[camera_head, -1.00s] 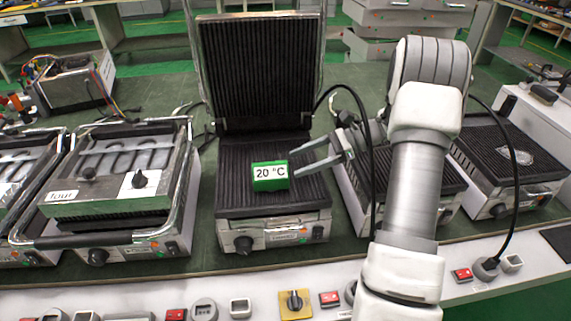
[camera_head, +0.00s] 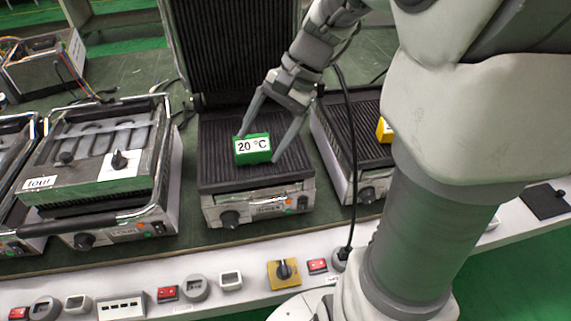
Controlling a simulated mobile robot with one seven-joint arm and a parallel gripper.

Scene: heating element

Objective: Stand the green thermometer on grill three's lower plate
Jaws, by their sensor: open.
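The green thermometer (camera_head: 256,157), a small block with a white "20 °C" display, stands on the ribbed lower plate (camera_head: 217,169) of the open grill in the middle, right of the grill marked "four". The open grill's own number is not readable. My gripper (camera_head: 259,147) is open and reaches down from the upper right. One fingertip is at the thermometer's upper left and the other at its right. I cannot tell whether either finger touches it.
The open grill's raised lid (camera_head: 225,45) stands behind the thermometer. The closed grill four (camera_head: 95,185) is to the left. Another ribbed grill (camera_head: 346,130) with a yellow block (camera_head: 384,130) is to the right, and a black cable (camera_head: 351,165) hangs before it.

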